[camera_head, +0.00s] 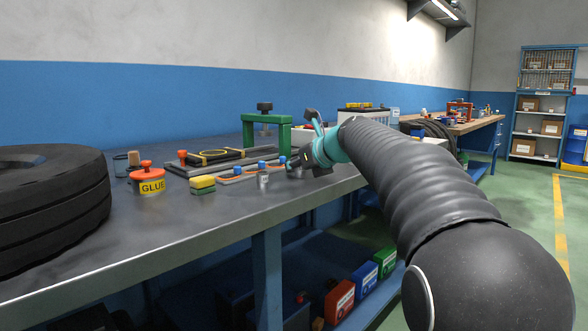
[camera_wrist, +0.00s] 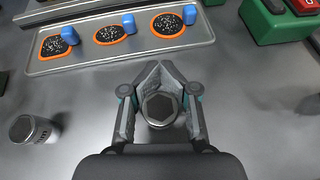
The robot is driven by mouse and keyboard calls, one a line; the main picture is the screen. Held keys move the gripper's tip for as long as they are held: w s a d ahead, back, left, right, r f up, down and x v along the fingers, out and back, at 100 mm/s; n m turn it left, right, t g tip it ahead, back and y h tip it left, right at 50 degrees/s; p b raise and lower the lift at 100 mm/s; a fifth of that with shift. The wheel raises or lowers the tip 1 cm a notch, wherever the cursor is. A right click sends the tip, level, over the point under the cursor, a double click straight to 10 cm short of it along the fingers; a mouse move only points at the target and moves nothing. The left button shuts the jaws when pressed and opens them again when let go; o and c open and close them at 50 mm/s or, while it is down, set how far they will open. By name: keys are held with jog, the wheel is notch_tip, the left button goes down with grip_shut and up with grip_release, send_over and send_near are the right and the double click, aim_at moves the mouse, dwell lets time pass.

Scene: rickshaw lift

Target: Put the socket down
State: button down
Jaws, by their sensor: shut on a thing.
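My gripper (camera_wrist: 160,90) is shut on a metal socket (camera_wrist: 160,108), seen from above between its fingers in the wrist view. In the head view my gripper (camera_head: 299,163) is over the bench near its front edge. Whether the socket touches the bench top cannot be told. A second metal socket (camera_wrist: 32,130) stands on the bench to the left in the wrist view; it shows in the head view too (camera_head: 263,179). A grey tray (camera_wrist: 90,60) with several orange-rimmed round recesses and blue knobs lies just beyond my gripper.
A green block (camera_wrist: 270,22) stands to the upper right in the wrist view. Bench top around the held socket is bare.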

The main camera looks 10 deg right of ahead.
jog(key=shift+f, duration=0.15)
jog(key=c, duration=0.9)
grip_release()
jog(key=shift+s+d+r, duration=0.15)
jog(key=shift+s+r, duration=0.05)
jog(key=shift+r, duration=0.1)
jog(key=p+v, duration=0.1)
jog(key=v, duration=1)
jog(key=shift+s+r, duration=0.15)
jog(key=shift+s, duration=0.05)
